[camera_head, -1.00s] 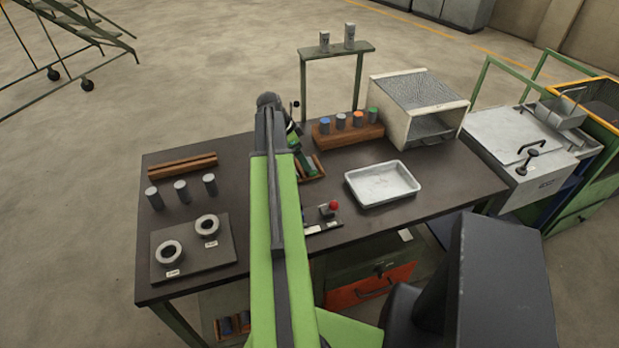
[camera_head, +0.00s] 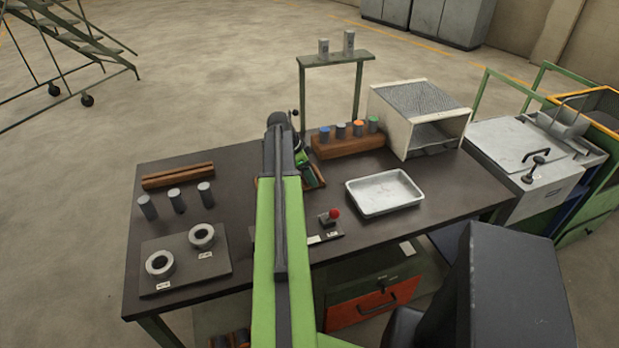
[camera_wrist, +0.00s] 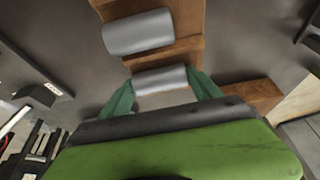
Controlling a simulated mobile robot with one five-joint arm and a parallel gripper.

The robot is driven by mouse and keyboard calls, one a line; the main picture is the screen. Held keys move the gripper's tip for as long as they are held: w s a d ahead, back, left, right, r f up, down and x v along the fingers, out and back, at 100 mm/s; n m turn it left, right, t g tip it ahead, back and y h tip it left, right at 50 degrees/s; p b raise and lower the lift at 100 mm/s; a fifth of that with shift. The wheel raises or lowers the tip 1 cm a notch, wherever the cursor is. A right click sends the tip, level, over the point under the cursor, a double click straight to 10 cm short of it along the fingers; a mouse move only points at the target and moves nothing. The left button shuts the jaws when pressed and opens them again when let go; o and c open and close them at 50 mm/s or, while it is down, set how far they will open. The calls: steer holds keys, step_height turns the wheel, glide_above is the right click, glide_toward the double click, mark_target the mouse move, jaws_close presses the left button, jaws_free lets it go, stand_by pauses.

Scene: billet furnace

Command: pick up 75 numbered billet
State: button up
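My gripper (camera_head: 309,172) is over the wooden holder (camera_head: 262,183) in the middle of the bench, mostly hidden by my arm in the head view. In the wrist view, my gripper's two teal fingers (camera_wrist: 161,82) are spread apart. A grey billet (camera_wrist: 160,78) lies between the fingertips, with a finger near each of its ends; I cannot tell if they touch it. A second grey billet (camera_wrist: 138,31) lies farther along the wooden holder (camera_wrist: 190,52). No number is readable on either billet.
Three grey cylinders (camera_head: 177,201) stand at the left. Two rings (camera_head: 202,236) lie on a dark plate. A wooden rack (camera_head: 350,146) holds several colour-topped cylinders. A white tray (camera_head: 383,211), a red-knobbed control (camera_head: 333,215) and a box furnace (camera_head: 410,118) are right of my arm.

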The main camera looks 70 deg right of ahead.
jaws_close()
steer(key=shift+r, duration=0.1)
stand_by(0.3)
step_height(320, 180, up, 5)
steer(key=p, duration=0.5)
steer(key=s+r+p, duration=0.5)
steer(key=s, duration=0.6)
steer(key=shift+s+r+p, duration=0.3)
steer(key=shift+s+p, duration=0.05)
steer(key=shift+p, duration=0.05)
